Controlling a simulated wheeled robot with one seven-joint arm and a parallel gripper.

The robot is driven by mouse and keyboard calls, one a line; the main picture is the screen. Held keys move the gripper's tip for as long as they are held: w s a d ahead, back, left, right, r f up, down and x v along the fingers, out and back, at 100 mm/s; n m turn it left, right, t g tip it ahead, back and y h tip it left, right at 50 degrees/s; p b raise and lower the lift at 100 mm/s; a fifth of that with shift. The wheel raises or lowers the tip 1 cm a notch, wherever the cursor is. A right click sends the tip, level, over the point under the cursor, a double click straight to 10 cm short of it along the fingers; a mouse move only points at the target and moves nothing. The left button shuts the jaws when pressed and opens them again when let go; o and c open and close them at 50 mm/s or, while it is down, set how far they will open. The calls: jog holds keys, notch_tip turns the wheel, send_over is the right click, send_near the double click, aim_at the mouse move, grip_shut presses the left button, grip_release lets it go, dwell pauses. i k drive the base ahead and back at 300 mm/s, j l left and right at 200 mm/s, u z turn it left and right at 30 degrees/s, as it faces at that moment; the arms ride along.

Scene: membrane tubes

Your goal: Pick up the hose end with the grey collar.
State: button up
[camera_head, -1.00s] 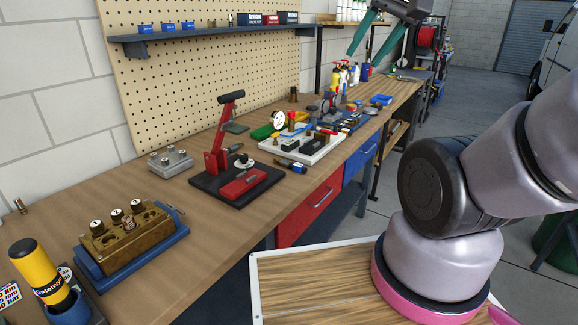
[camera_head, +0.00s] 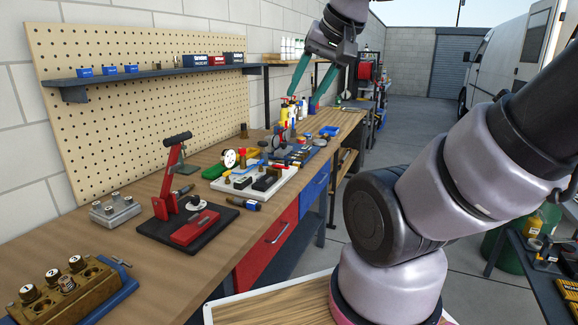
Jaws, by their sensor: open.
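My gripper (camera_head: 303,98) is at the top middle of the head view, with two teal fingers spread apart, pointing down, and nothing between them. It appears above or in front of the far part of the long workbench (camera_head: 95,258), among spray bottles in the picture. Its height above the bench is hard to judge. I cannot make out any hose end with a grey collar in this view. A white tray (camera_head: 222,185) on the bench holds several small fittings, too small to tell apart.
A red lever press (camera_head: 173,178) on a black base, a brass block (camera_head: 65,300) and a grey block (camera_head: 117,210) stand on the near bench. A pegboard (camera_head: 120,115) with a shelf (camera_head: 165,73) is behind. Another table (camera_head: 530,270) with items is at the lower right.

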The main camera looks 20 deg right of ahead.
aim_at(179, 193)
jog(key=i+l+u, duration=0.1)
jog(key=u, duration=0.35)
jog(key=l+u, duration=0.15)
jog(key=u, duration=0.25)
jog(key=i+l+u, duration=0.1)
jog(key=u, duration=0.35)
jog(key=l+u, duration=0.25)
jog(key=l, duration=0.55)
jog(key=l+u, duration=0.3)
jog(key=l, duration=0.5)
jog(key=k+l+u, duration=0.25)
jog(key=l, duration=1.1)
jog(key=k+l, duration=0.1)
jog(key=l, duration=0.5)
